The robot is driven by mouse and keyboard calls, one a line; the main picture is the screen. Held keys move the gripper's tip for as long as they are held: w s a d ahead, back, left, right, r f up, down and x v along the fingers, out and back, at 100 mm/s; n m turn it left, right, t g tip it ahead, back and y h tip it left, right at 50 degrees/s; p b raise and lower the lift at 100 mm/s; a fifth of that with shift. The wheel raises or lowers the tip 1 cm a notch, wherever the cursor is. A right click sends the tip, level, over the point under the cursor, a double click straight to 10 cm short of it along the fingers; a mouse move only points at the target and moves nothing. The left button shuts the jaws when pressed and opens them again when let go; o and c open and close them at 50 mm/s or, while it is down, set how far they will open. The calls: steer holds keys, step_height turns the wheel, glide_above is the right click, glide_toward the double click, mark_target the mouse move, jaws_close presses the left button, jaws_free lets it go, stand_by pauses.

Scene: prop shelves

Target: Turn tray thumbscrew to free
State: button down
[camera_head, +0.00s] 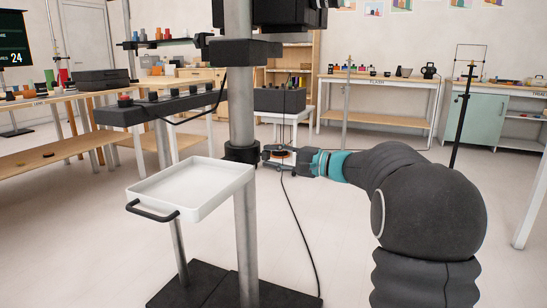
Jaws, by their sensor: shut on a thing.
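The white tray (180,183) sits level beside a grey metal column (240,110), with a black handle (150,212) on its near left edge. A black collar (240,152) rings the column at about tray height. The tray thumbscrew (266,154) appears as a small dark knob on the right side of this collar. My gripper (276,155) reaches in from the right and is shut on it. The fingers hide most of the thumbscrew, so its turn angle cannot be told. The tray is empty.
A dark bar with knobs (165,105) juts left from the column above the tray. A black cable (300,225) hangs down below my gripper. A dark base plate (200,288) lies on the floor.

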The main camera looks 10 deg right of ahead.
steer(key=n, duration=0.6)
steer(key=shift+n, duration=0.3)
stand_by(0.4)
steer(key=c, duration=0.8)
jaws_free()
steer(key=shift+d, duration=0.1)
steer(key=v, duration=1.2)
